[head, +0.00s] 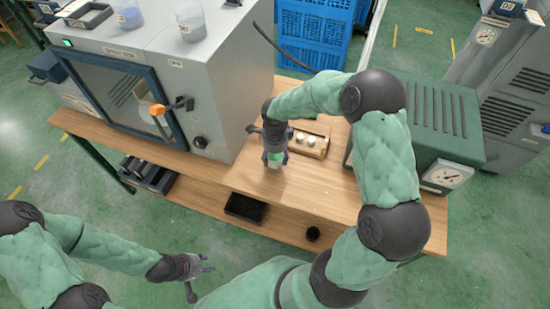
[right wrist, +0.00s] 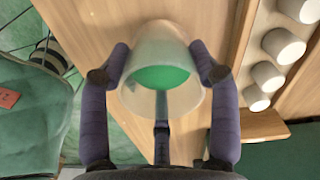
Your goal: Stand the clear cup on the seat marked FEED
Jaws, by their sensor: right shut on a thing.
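The clear cup (right wrist: 160,40) has a frosted wall and green liquid inside. My right gripper (right wrist: 163,66) is shut on it, with fingers on both sides of the cup. I cannot tell whether the cup touches the bench top. My left gripper (head: 207,265) is in front of the bench, empty, with its fingers apart. I cannot make out a FEED mark in either view.
A wooden rack (head: 323,146) with white round pieces (right wrist: 283,45) is close beside the cup. The grey booth (head: 230,80) stands left, a green machine (head: 440,120) right. Two cups (head: 191,24) stand on the booth.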

